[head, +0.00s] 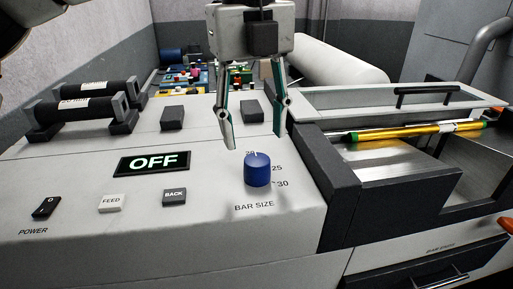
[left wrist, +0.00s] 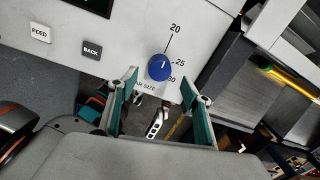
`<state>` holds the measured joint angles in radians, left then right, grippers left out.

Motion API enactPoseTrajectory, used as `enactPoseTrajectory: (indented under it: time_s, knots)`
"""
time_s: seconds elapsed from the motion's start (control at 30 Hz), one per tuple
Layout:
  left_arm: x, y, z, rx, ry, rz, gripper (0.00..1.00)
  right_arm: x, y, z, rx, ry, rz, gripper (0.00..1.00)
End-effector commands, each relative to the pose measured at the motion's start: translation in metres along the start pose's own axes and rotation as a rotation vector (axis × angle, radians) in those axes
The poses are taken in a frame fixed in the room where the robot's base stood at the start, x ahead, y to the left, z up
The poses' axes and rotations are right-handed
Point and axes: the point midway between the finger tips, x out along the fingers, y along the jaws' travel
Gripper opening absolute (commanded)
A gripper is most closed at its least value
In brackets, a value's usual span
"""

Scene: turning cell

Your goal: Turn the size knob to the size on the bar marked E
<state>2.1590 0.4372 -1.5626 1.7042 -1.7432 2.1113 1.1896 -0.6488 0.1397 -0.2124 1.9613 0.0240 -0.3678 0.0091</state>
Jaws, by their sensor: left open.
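The blue size knob (head: 257,172) stands on the sloped panel above the words BAR SIZE, with marks 20, 25 and 30 around it. It also shows in the left wrist view (left wrist: 160,67), where its white line points toward 20. My left gripper (head: 254,141) is open and empty, fingers pointing down, just above and behind the knob in the head view. In the left wrist view its fingertips (left wrist: 160,76) lie on either side of the knob, apart from it. A yellow bar (head: 400,132) with green bands and a pale label lies at right; I cannot read its label.
The panel also holds an OFF display (head: 153,163), a POWER switch (head: 46,207), a FEED button (head: 111,203) and a BACK button (head: 175,197). Dark rollers (head: 88,104) stand at the left. A raised dark edge (head: 340,195) borders the panel right of the knob.

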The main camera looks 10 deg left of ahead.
Motion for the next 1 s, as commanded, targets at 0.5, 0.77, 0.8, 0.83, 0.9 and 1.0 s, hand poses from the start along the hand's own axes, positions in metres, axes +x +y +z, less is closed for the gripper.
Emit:
enactPoseTrajectory:
  time_s: [0.5,0.77,0.8,0.83,0.9,1.0]
  knots:
    - [0.068,0.000,-0.001,0.004,0.003,0.001,0.49,0.000,0.000,0.000,0.000,0.001,0.000,0.40]
    - [0.071,0.000,-0.001,0.002,0.003,0.000,0.49,0.000,0.000,-0.001,0.001,0.002,0.000,0.40]
    - [0.071,0.000,-0.001,0.002,0.003,0.000,0.49,0.000,0.000,-0.001,0.001,0.002,0.000,0.40]
    - [0.071,0.000,-0.001,0.002,0.003,0.000,0.49,0.000,0.000,-0.001,0.001,0.002,0.000,0.40]
    - [0.071,0.000,-0.001,0.002,0.003,0.000,0.34,0.000,-0.001,-0.001,0.001,0.002,-0.001,0.40]
    - [0.071,0.000,-0.001,0.003,0.003,0.000,0.10,0.000,-0.001,-0.001,0.001,0.002,-0.001,0.40]
